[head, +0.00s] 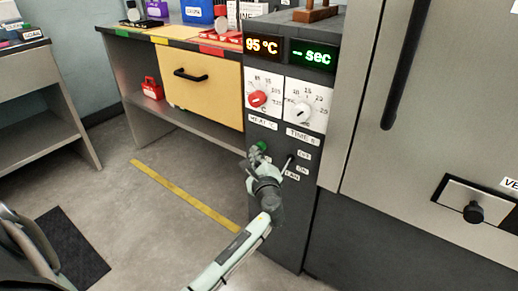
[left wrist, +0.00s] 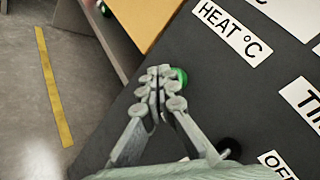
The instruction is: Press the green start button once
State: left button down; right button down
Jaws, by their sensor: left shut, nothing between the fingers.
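The green start button (head: 262,145) is on the dark front panel (head: 272,235) of the machine, below the heat label. In the left wrist view, the green button (left wrist: 181,75) shows just beyond my fingertips, partly hidden by them. My left gripper (head: 256,160) is shut and empty, with its fingertips right at the button. In the left wrist view, the closed fingertips (left wrist: 162,82) overlap the button's left side. I cannot tell whether they touch it. My right gripper is not in view.
A red heat dial (head: 257,99) and a white time dial (head: 302,112) sit above. The displays read 95 °C (head: 264,46) and "– sec" (head: 312,56). A small toggle switch (head: 289,161) is right of my gripper. A yellow drawer (head: 205,100) stands left.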

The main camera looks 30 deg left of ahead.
pick_arm(q)
jog(key=shift+w, duration=0.4)
jog(key=shift+s, duration=0.15)
dwell(0.5)
jog(key=shift+s+p, duration=0.35)
jog(key=shift+s, duration=0.55)
jog(key=s, duration=0.1)
jog(key=s+p, duration=0.1)
jog(key=s, duration=0.3)
jog(key=shift+a+p, duration=0.25)
jog(key=shift+p, duration=0.1)
dwell(0.4)
